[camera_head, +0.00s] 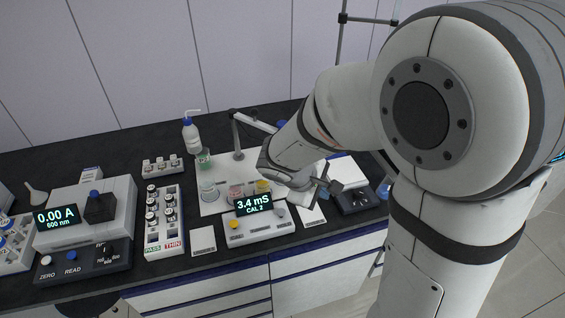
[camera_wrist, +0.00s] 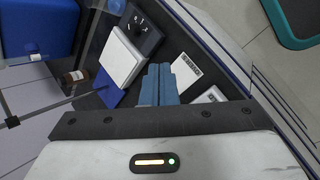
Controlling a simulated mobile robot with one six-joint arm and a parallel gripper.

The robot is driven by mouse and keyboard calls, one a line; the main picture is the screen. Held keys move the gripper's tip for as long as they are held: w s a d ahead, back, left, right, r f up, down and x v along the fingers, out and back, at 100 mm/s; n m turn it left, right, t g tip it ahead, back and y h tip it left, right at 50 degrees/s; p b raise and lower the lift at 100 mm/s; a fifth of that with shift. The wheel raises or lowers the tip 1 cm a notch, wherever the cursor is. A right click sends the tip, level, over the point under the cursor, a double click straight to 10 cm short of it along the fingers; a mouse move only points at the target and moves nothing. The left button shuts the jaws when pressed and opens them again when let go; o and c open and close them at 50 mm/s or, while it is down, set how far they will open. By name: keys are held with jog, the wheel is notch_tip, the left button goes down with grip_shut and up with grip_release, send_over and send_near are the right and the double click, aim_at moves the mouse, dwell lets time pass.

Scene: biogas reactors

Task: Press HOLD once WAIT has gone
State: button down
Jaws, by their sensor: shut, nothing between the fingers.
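The meter (camera_head: 262,229) is a pale console on the bench in the head view. Its raised display (camera_head: 254,204) reads "3.4 mS" with "CAL 2" below; no WAIT shows on it. A yellow button (camera_head: 234,224) sits at its left and a grey round part (camera_head: 281,211) at its right; no HOLD label is legible. My gripper (camera_head: 324,186) is above the bench, right of the meter and apart from it. In the wrist view my gripper's blue fingers (camera_wrist: 160,84) are together with nothing between them. The meter cannot be made out in the wrist view.
A white-topped device (camera_head: 347,170) with a dark knob panel stands right of my gripper; it also shows in the wrist view (camera_wrist: 122,56). Cups, including a yellow one (camera_head: 263,186), stand behind the display. A photometer (camera_head: 88,220) reading "0.00 A" is at left.

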jog(key=w+a+f+n+t+p, duration=0.2)
jog(key=w+a+n, duration=0.3)
jog(key=a, duration=0.5)
jog(key=n+t+p, duration=0.1)
jog(key=n, duration=0.1)
jog(key=shift+a+f+n+y+p, duration=0.2)
jog(key=shift+a+n+y+p, duration=0.1)
jog(key=shift+a+n, duration=0.1)
jog(key=shift+d+f, duration=0.1)
jog(key=shift+f, duration=0.05)
jog(key=b, duration=0.5)
send_over(278, 214)
notch_tip(278, 214, down, 7)
jog(key=shift+w+f, duration=0.1)
jog(key=shift+f, duration=0.05)
jog(key=shift+f+b, duration=0.65)
jog(key=shift+b, duration=0.05)
jog(key=shift+f+b, duration=0.2)
jog(key=shift+b, duration=0.1)
jog(key=shift+f+b, duration=0.2)
jog(key=shift+b, duration=0.2)
